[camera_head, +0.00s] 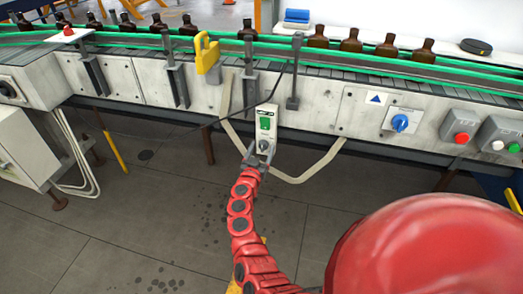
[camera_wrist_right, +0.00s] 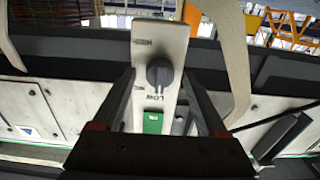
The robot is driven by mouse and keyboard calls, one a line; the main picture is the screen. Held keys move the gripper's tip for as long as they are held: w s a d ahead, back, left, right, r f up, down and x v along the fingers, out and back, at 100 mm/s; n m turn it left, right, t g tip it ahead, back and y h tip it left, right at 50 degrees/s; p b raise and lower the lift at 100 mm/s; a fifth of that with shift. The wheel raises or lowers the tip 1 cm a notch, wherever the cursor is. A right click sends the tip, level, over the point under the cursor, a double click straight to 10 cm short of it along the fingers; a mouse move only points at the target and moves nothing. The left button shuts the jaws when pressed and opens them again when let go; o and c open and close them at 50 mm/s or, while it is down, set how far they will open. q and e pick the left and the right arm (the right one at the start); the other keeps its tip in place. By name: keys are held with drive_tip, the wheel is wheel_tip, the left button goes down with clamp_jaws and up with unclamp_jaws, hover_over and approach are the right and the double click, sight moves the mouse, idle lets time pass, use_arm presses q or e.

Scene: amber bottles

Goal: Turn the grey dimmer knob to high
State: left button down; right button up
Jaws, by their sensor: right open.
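The grey dimmer knob (camera_head: 263,146) sits on the lower part of a narrow pale panel (camera_head: 266,122) with a green part above it, on the front of the conveyor. In the right wrist view the knob (camera_wrist_right: 159,73) appears upside down, with an inverted "LOW" label beside it; the other labels are too small to read surely. My right gripper (camera_head: 253,161) is just below the knob, open. In the wrist view its two fingers (camera_wrist_right: 162,100) stand apart, one on each side of the panel, and nothing shows held. My left gripper is out of view.
A blue knob (camera_head: 399,123), a red button (camera_head: 462,138) and a further button box (camera_head: 504,142) are to the right. Amber bottles (camera_head: 351,41) stand on the conveyor.

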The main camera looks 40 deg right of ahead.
clamp_jaws()
